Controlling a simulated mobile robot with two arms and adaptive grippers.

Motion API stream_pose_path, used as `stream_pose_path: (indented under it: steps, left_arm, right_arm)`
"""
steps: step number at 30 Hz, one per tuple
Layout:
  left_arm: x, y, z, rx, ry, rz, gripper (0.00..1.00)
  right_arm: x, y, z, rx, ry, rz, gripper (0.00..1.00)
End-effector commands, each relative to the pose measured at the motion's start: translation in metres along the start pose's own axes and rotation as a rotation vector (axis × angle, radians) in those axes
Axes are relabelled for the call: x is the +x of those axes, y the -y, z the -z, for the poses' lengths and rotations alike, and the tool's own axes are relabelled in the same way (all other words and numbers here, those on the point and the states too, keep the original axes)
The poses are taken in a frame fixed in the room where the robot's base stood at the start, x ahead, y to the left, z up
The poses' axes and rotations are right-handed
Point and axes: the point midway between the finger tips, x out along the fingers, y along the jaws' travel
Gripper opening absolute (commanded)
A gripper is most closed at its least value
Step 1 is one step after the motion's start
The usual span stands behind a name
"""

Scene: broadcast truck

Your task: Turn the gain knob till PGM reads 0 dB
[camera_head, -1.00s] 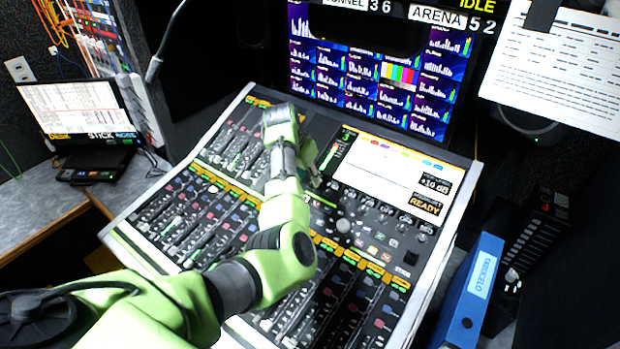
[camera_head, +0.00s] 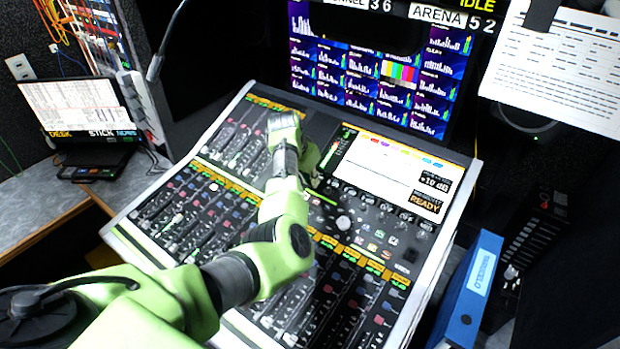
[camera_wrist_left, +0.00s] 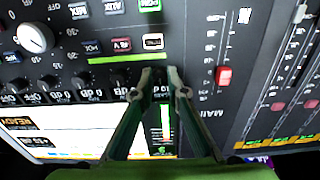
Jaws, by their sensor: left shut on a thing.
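The sloped audio mixing console (camera_head: 118,232) has a bright screen (camera_head: 375,172) at its upper right. My left gripper (camera_wrist_left: 160,74) is closed in at the end of the knob row, just above the screen in the left wrist view. The gain knob seems to be between its fingertips, mostly hidden by them. In the head view my left gripper (camera_head: 313,180) is low over the panel beside the screen, partly behind my arm. My right gripper is not in view.
Other small knobs (camera_wrist_left: 80,82) stand in the same row, with lit buttons (camera_wrist_left: 122,45) and a larger white knob (camera_wrist_left: 34,38) nearby. A red fader (camera_wrist_left: 223,76) is right of the fingers. A blue binder (camera_head: 468,295) stands right of the console.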

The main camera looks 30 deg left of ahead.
Motion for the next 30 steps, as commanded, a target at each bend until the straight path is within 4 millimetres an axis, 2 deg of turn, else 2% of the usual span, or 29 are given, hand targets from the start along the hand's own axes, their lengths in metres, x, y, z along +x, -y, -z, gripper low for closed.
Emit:
stream_pose_path:
  steps: [11,30]
  left_arm:
    - [-0.002,0.001,0.001,-0.129,0.002,-0.002,0.0]
    - [-0.002,0.002,0.0,-0.705,0.001,-0.005,0.0]
  right_arm:
    - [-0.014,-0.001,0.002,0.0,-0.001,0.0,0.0]
    - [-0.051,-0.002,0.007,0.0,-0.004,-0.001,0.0]
